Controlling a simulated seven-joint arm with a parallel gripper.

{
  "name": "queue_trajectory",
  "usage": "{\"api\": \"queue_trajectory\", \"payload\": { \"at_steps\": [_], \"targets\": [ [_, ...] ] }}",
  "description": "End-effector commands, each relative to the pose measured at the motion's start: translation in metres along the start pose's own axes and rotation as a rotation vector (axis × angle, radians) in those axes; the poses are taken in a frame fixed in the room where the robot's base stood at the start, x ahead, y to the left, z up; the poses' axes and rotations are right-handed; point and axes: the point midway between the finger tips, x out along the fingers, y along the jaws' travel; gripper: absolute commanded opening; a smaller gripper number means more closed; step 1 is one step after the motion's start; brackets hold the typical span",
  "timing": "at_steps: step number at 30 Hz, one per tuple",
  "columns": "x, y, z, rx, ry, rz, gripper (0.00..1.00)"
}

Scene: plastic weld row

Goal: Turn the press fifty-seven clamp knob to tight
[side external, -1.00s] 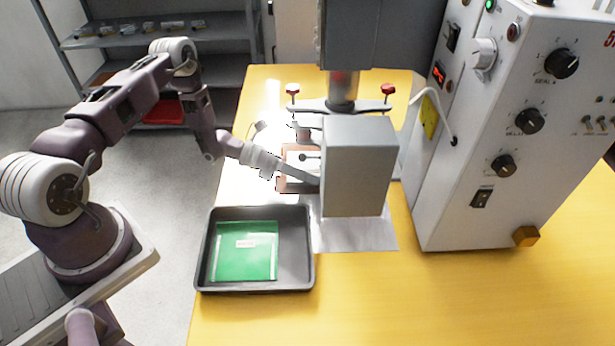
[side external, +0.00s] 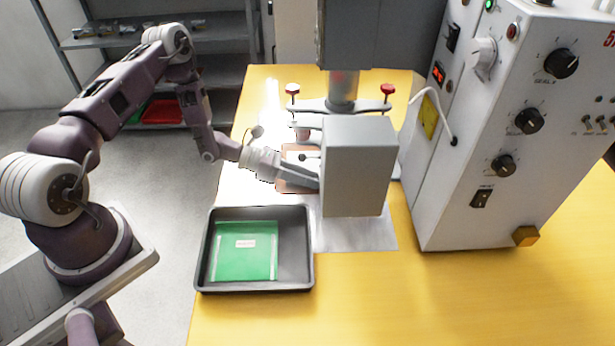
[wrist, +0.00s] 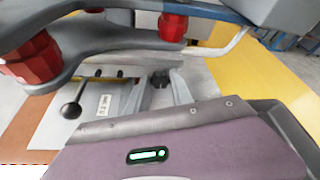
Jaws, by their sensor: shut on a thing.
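A small black knob (wrist: 160,78) shows in the wrist view between the two grey fingers of my gripper (wrist: 158,86). The fingers are shut on it; its pointer or any tight mark is too small to read. In the side external view my gripper (side external: 312,181) reaches in low from the left under the press. Its tips go behind a grey box-shaped block (side external: 357,165), which hides the knob there. The press head (side external: 375,35) stands above, with a crossbar (side external: 345,106) carrying two red knobs (side external: 292,88) (side external: 388,90).
A black ball-ended lever (wrist: 70,110) lies left of the fingers. A dark tray (side external: 300,270) with a green pouch (side external: 243,250) sits in front. A white control cabinet (side external: 440,200) with several dials stands at right. The yellow table front (side external: 400,300) is clear.

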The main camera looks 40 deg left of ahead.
Motion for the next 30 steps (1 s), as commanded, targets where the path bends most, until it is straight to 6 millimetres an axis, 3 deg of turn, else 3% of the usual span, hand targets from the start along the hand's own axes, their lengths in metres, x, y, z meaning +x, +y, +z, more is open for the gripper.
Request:
{"api": "queue_trajectory", "payload": {
  "at_steps": [11,12,15,23,30],
  "targets": [
    [0.0,-0.001,-0.001,0.036,0.003,0.013,0.0],
    [0.0,-0.001,-0.001,0.035,0.003,0.013,0.35],
    [0.0,-0.001,-0.001,0.035,0.002,0.013,0.49],
    [-0.001,0.0,0.0,0.035,0.001,0.013,0.49],
    [-0.045,0.0,0.0,0.034,0.002,0.017,0.49]
  ]
}}
